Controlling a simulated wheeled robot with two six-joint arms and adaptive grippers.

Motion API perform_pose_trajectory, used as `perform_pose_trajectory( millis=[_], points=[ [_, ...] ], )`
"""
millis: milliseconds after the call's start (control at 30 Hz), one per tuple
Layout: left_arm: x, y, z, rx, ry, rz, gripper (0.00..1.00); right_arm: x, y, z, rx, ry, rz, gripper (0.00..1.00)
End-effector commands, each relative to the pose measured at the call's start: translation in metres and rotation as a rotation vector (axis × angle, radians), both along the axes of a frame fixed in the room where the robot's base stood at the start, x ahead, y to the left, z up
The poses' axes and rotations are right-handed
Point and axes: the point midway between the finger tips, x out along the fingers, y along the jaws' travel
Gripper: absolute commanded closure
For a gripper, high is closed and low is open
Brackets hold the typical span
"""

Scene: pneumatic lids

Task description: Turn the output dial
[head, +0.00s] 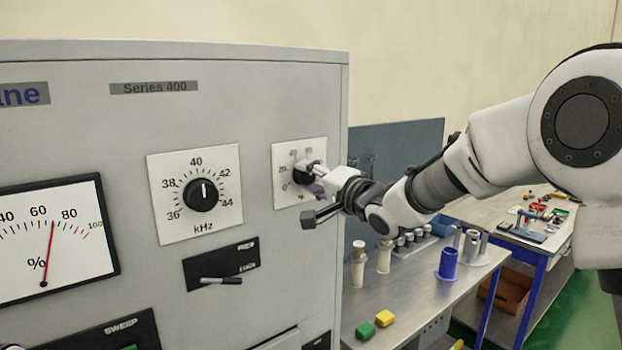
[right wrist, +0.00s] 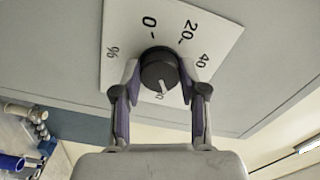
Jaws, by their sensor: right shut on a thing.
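The output dial (head: 301,174) is a black round knob on a white square plate (head: 285,150) at the right of the grey cabinet front. In the right wrist view the knob (right wrist: 158,68) shows a white pointer line aimed toward the bottom of the picture. Marks 0, 20, 40 and a % sign show on the plate (right wrist: 120,25); other marks are partly hidden by the fingers. My right gripper (head: 314,179) is at the dial, with its purple-padded fingers (right wrist: 160,74) closed on both sides of the knob. My left gripper is not in view.
A workbench (head: 440,290) with bottles, a blue spool and coloured blocks stands right of the cabinet.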

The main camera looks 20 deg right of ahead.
Motion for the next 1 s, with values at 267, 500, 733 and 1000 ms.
perform_pose_trajectory(
  millis=[267, 500, 733, 1000],
  points=[
    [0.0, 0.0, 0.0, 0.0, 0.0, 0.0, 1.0, 0.0, 0.0, 0.003, 0.001, -0.006, 0.0, 0.54],
    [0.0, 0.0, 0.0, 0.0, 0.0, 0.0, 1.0, 0.0, 0.0, 0.002, 0.0, -0.003, 0.0, 0.33],
    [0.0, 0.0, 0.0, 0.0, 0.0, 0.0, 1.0, -0.008, -0.004, 0.001, 0.002, -0.001, -0.001, 0.33],
    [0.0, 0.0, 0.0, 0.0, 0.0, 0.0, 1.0, -0.057, -0.022, 0.002, 0.004, -0.002, -0.001, 0.33]
  ],
)
